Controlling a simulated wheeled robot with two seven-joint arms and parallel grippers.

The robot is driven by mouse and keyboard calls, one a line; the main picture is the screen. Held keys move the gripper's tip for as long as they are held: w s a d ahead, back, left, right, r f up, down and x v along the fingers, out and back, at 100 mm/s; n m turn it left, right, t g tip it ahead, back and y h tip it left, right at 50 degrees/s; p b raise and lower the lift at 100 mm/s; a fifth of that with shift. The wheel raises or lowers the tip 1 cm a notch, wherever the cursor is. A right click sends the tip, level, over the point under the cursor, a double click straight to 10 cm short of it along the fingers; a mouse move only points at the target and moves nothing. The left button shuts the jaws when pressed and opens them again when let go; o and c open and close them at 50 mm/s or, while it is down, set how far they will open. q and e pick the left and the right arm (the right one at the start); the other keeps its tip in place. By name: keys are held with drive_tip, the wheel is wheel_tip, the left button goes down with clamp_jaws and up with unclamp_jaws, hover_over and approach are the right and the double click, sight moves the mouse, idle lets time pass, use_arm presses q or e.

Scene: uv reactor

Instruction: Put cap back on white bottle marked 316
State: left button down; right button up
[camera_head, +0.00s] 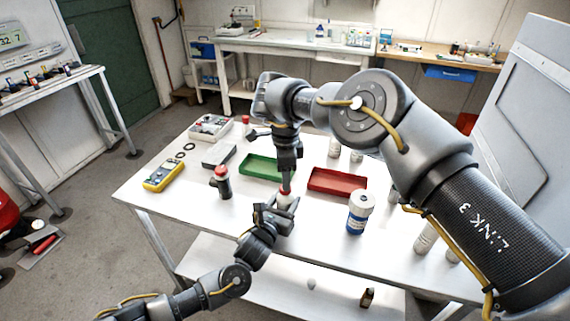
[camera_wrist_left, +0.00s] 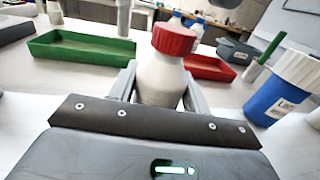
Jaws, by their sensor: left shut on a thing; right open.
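A white bottle (camera_wrist_left: 158,82) stands between the fingers of my left gripper (camera_wrist_left: 160,95), which is shut on its body. A red cap (camera_wrist_left: 174,38) sits on top of the bottle. In the head view, my left gripper (camera_head: 274,213) comes in low from the left, and the red-topped bottle (camera_head: 285,199) shows at its fingers. My right gripper (camera_head: 287,186) points down close to the cap and partly overlaps it; it is open. I cannot tell whether it touches the cap. No number is readable on the bottle.
A green tray (camera_head: 261,168) and a red tray (camera_head: 337,183) lie behind the bottle. A blue-and-white container (camera_head: 360,212) stands to the right. A dark red-capped bottle (camera_head: 221,182) and a yellow multimeter (camera_head: 164,175) are on the left. The table front left is clear.

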sight(285, 202)
drive_tip(key=shift+f, duration=1.85)
drive_tip(key=c, duration=1)
drive_tip(key=shift+c, duration=0.2)
